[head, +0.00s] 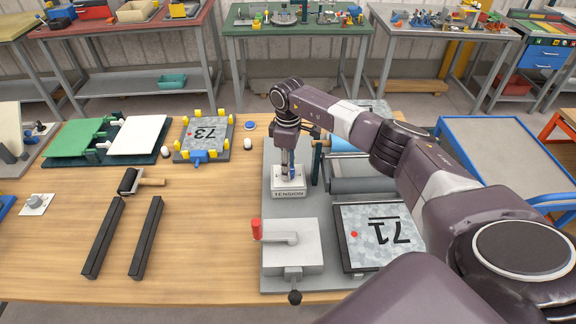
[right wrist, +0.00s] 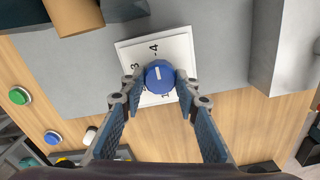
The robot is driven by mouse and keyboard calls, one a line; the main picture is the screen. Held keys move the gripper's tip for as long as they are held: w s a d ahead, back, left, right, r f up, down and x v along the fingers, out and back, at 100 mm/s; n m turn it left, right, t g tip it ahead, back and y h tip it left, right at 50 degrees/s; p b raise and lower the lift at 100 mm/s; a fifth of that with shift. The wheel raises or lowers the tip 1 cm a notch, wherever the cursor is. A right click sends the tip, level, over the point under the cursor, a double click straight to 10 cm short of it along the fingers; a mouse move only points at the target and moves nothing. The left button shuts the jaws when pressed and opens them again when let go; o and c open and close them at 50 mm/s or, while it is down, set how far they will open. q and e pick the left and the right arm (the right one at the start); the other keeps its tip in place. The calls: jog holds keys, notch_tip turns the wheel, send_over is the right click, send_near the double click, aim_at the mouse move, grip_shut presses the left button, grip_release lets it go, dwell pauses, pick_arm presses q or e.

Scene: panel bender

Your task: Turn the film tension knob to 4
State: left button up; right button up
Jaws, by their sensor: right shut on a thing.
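The film tension knob (right wrist: 159,77) is round and blue with a white pointer line. It sits on a white dial plate (right wrist: 125,47) in the right wrist view. The pointer line faces up, roughly towards the mark by the 4; a 3 shows to its left. In the head view the knob (head: 291,172) is mostly hidden above the TENSION label (head: 289,194). My right gripper (head: 289,168) reaches down over it. In the right wrist view its two fingertips (right wrist: 159,86) are shut on the knob's sides. My left gripper is not in view.
The knob's block stands on a grey base plate (head: 273,208). A roller (head: 362,185) lies to its right, and a grey block with a red-handled lever (head: 292,247) stands in front. A panel marked 71 (head: 378,250) lies to the right. Black bars (head: 103,238) lie on the table.

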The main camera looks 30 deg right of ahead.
dwell(0.4)
jog(key=o, duration=1.2)
jog(key=shift+c, duration=0.2)
notch_tip(320, 180, up, 12)
